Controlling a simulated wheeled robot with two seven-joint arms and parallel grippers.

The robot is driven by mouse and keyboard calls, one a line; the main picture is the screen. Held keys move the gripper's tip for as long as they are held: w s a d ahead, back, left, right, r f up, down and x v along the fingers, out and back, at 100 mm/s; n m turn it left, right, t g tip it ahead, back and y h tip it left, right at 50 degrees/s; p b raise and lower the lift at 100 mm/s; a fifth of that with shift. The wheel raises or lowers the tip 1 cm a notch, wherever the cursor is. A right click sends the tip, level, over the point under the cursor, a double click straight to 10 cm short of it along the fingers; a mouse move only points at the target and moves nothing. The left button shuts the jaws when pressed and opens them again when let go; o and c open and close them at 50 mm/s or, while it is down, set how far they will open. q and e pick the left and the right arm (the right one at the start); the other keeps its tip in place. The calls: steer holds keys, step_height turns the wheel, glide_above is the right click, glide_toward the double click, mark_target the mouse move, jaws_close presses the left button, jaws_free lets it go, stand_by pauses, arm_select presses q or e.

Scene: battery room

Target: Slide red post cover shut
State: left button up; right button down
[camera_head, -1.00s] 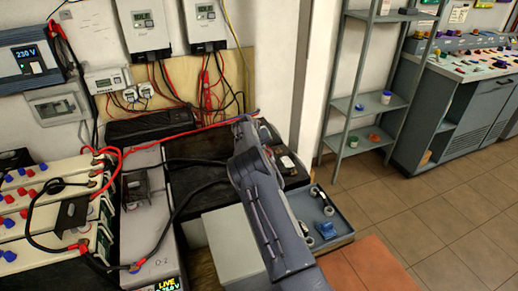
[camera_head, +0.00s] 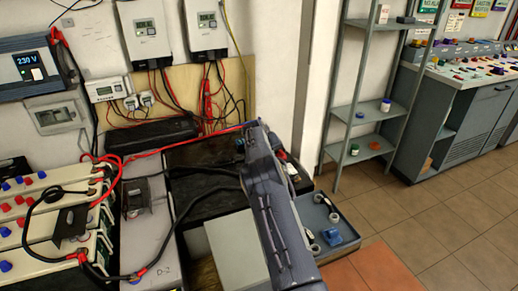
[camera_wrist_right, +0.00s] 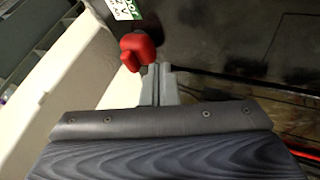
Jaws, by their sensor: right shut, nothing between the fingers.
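The red post cover (camera_wrist_right: 138,50) shows in the right wrist view, on the dark battery (camera_wrist_right: 205,45) near its pale left side, next to a green-and-white label. My right gripper (camera_wrist_right: 158,72) is shut and empty, its fingertips just below and to the right of the cover. They look close to or touching it; I cannot tell contact. In the head view my right arm reaches up over the black battery (camera_head: 210,203) and hides its fingertips. A small red spot at the arm's right may be the cover, but it is too small to tell. My left gripper is not in view.
A blue-grey tray (camera_head: 352,238) with small parts lies to the right of a grey box (camera_head: 236,248). Batteries with cables (camera_head: 45,215) crowd the left. Grey shelves (camera_head: 362,110) and a control desk (camera_head: 470,100) stand at the right, with open floor before them.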

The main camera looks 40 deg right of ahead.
steer(key=shift+w+a+r, duration=0.1)
steer(key=shift+a+r, duration=0.25)
steer(key=shift+a, duration=0.2)
steer(key=shift+w+a+r, duration=0.1)
steer(key=shift+a+r, duration=0.25)
steer(key=shift+a, duration=0.2)
steer(key=v, duration=0.8)
steer(key=shift+s, duration=0.2)
